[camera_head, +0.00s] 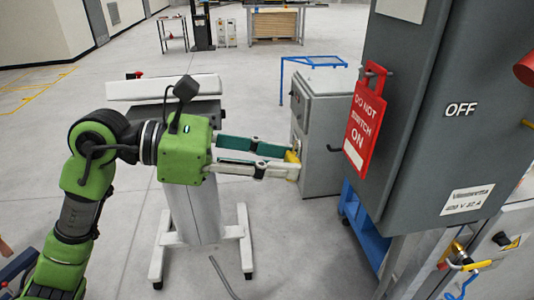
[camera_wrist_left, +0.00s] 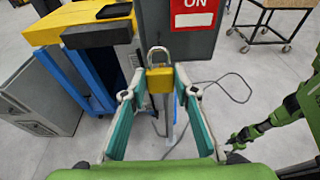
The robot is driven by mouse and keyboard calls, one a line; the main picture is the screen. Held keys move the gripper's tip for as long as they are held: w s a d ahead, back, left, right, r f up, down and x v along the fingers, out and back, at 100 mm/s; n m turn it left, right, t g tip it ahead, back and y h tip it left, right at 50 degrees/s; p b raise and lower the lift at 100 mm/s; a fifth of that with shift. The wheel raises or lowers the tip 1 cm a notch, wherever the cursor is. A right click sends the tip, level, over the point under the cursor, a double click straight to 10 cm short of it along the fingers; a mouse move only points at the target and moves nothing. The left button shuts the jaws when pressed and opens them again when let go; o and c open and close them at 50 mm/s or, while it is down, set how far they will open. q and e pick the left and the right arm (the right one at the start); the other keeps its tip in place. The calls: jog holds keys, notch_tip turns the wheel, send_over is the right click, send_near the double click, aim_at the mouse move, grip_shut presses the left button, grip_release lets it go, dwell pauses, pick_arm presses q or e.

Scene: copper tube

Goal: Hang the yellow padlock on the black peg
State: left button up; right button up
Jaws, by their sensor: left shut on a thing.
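The yellow padlock (camera_head: 292,157) is between the fingertips of my left gripper (camera_head: 288,162), which is shut on it. In the left wrist view the padlock (camera_wrist_left: 160,80) stands upright, its silver shackle (camera_wrist_left: 158,52) pointing up and away from my left gripper (camera_wrist_left: 155,88). A short black peg (camera_head: 333,148) sticks out to the left of the grey cabinet, below the red sign. The padlock is left of this peg and apart from it. My right gripper (camera_wrist_left: 238,138) shows small at the right of the left wrist view; its opening is unclear.
The red "DO NOT SWITCH ON" sign (camera_head: 365,120) hangs on the side of the large grey cabinet (camera_head: 440,60). A smaller grey box (camera_head: 322,125) stands behind the padlock. A white-legged stand (camera_head: 195,215) is below my left arm. The floor between has free room.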

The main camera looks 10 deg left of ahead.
aim_at(291, 157)
pick_arm(q)
jog(key=shift+w+d+p, duration=0.25)
jog(key=shift+d+p, duration=0.15)
jog(key=shift+d, duration=0.6)
jog(key=shift+p+x, duration=0.4)
jog(key=shift+x, duration=0.65)
jog(key=x, duration=0.2)
jog(key=shift+w+d+f+b, duration=0.2)
jog(key=shift+d+b, duration=0.1)
jog(key=shift+b, duration=0.1)
pick_arm(e)
jog(key=shift+d+r, duration=0.5)
jog(key=shift+d, duration=0.35)
pick_arm(q)
jog(key=o, duration=1.2)
jog(key=shift+o, duration=0.2)
